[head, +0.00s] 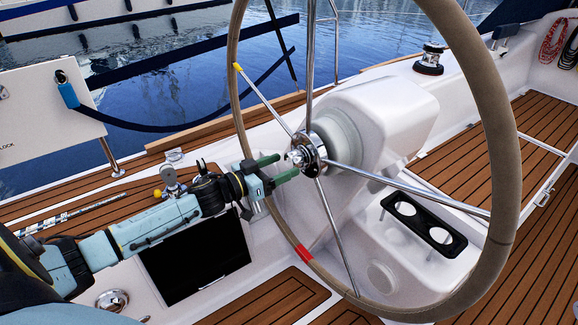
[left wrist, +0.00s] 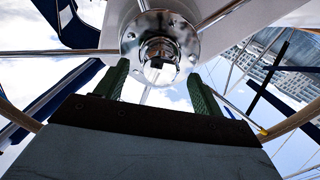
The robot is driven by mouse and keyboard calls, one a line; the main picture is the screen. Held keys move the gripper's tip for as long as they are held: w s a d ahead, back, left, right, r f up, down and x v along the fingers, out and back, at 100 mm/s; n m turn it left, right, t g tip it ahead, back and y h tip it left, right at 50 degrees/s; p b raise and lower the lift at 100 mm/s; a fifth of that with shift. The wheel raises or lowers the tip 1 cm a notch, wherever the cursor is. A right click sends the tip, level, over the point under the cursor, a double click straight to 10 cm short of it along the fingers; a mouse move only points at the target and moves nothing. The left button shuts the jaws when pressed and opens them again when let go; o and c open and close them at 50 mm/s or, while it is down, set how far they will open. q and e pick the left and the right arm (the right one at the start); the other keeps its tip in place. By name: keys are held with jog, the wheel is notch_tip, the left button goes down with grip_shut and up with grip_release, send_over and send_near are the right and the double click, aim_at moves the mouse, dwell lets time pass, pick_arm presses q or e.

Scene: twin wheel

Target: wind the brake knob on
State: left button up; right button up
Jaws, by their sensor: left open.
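The brake knob (head: 294,157) is a small shiny metal piece at the centre of the steering wheel's round chrome hub (head: 311,151). In the left wrist view the knob (left wrist: 160,58) shows straight ahead, with the hub plate (left wrist: 143,30) behind it. My left gripper (head: 286,166) has green fingers and is open, close to the knob, coming from the lower left. In the left wrist view its fingers (left wrist: 162,82) stand apart, one to each side below the knob, with nothing held between them. Contact with the knob cannot be told. My right gripper is not in view.
The wheel's large rim (head: 505,150) and thin metal spokes (head: 410,188) surround the hub. One spoke has a yellow tip (head: 237,67), and a red band (head: 304,252) marks the rim. The white pedestal (head: 385,115) stands behind, with a black cup holder (head: 424,226) at right.

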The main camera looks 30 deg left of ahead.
aim_at(288, 163)
pick_arm(q)
jog(key=shift+x, duration=1.5)
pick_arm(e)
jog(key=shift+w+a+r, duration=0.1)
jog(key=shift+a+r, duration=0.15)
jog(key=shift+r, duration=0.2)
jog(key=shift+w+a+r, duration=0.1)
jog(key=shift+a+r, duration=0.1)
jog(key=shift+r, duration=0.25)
pick_arm(q)
jog(key=shift+c, duration=0.2)
jog(key=c, duration=0.9)
jog(key=shift+c, duration=0.2)
